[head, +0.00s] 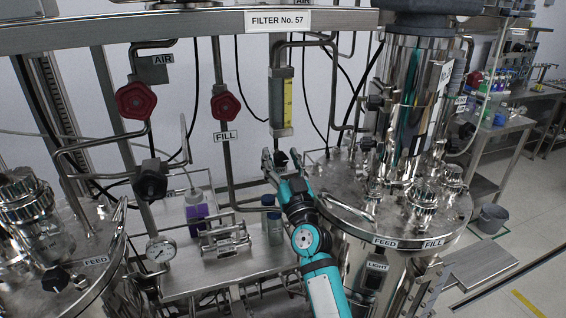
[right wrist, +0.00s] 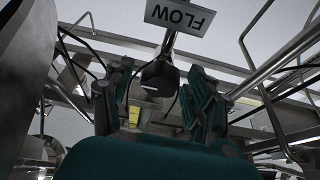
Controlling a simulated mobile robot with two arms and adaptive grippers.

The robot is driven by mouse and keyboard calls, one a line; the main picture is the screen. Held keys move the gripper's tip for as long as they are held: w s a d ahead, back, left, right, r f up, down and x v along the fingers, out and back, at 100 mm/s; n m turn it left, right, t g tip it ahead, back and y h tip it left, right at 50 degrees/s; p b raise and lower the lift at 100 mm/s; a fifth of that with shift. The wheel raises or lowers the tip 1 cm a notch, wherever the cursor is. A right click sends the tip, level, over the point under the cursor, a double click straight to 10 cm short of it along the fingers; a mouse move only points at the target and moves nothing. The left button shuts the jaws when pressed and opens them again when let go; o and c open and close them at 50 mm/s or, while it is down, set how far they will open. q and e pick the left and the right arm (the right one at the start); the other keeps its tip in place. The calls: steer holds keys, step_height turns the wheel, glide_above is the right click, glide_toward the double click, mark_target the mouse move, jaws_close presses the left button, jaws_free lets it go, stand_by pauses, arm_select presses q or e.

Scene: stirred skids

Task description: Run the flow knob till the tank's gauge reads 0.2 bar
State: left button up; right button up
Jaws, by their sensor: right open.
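The flow knob is the small black knob (right wrist: 158,76) under the FLOW label (right wrist: 180,16) in the right wrist view. In the head view it shows as a dark knob (head: 281,158) below the yellow-scaled flow tube (head: 282,103). My right gripper (head: 283,161) is open, its fingers on either side of the knob; in the right wrist view its fingers (right wrist: 157,100) flank the knob with gaps. A round white-faced gauge (head: 160,249) stands at the lower left in the head view; its reading is too small to tell. My left gripper is out of view.
Red valve wheels (head: 136,101) hang left of the flow tube. A steel bench (head: 185,282) carries purple-filled and blue-capped bottles (head: 272,229). A shiny tank (head: 345,207) with pipes and fittings stands close to the right of my arm.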

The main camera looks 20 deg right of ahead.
steer(key=v, duration=0.5)
steer(key=shift+w, duration=0.1)
steer(key=s, duration=1.2)
steer(key=shift+s+d, duration=0.1)
